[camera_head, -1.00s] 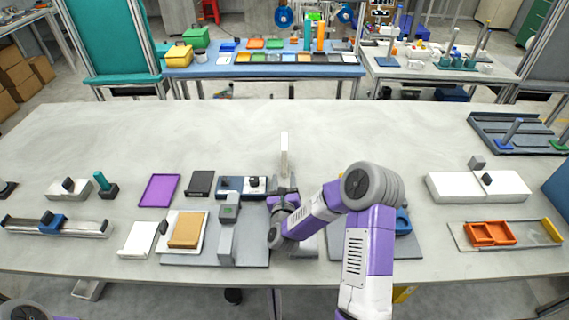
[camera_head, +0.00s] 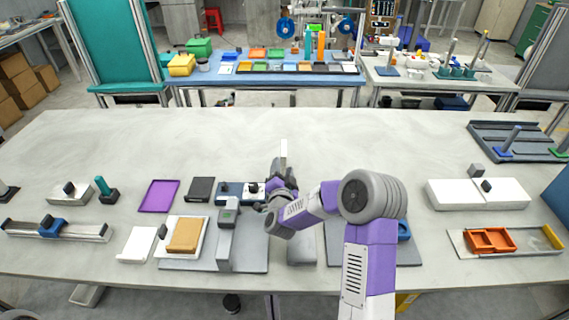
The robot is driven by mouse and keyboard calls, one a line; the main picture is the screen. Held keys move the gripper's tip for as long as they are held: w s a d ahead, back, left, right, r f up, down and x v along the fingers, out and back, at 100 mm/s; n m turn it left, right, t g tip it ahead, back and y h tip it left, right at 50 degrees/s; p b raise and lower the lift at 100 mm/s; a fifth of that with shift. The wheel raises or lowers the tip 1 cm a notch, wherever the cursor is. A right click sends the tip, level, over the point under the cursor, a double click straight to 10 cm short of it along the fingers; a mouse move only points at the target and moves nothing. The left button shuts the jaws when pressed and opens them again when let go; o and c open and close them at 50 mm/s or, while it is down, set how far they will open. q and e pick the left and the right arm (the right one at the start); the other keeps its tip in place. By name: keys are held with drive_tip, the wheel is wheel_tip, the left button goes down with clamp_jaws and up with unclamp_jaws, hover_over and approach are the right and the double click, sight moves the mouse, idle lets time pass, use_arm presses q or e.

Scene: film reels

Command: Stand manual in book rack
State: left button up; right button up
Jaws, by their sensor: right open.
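A thin, pale upright piece (camera_head: 284,150), which looks like the manual seen edge-on, stands at the middle of the table. Its lower part is hidden behind my right gripper. My right gripper (camera_head: 280,178) is open, just on the near side of this piece. I cannot tell whether its fingers touch the piece or stand around it. I cannot make out the book rack for certain; the gripper covers the foot of the upright piece. My left gripper is not in view.
A dark blue and white fixture (camera_head: 236,188) lies just left of my right gripper. A grey stand (camera_head: 228,240), a tan block (camera_head: 184,235) and a purple tray (camera_head: 159,195) are further left. White boxes (camera_head: 470,193) and an orange tray (camera_head: 490,240) lie right. The table's far middle is clear.

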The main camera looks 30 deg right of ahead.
sight(284, 149)
drive_tip(key=n, duration=0.1)
drive_tip(key=r+n, duration=0.1)
drive_tip(key=n, duration=0.3)
drive_tip(key=shift+w+d+r, duration=0.15)
drive_tip(key=shift+w, duration=0.15)
drive_tip(key=n, duration=0.3)
drive_tip(key=shift+w+d+r+n, duration=0.1)
drive_tip(key=shift+w+r+n, duration=0.05)
drive_tip(key=shift+r+n, duration=0.2)
drive_tip(key=shift+b+x, duration=0.3)
drive_tip(key=shift+x, duration=0.6)
drive_tip(key=x, duration=0.3)
drive_tip(key=b+x, duration=0.1)
drive_tip(key=x, duration=0.1)
drive_tip(key=shift+d+f, duration=0.15)
drive_tip(key=shift+f, duration=0.25)
drive_tip(key=shift+w+d+r, duration=0.15)
drive_tip(key=shift+w+d, duration=0.05)
drive_tip(key=shift+w, duration=0.1)
drive_tip(key=shift+c, duration=0.5)
clamp_jaws()
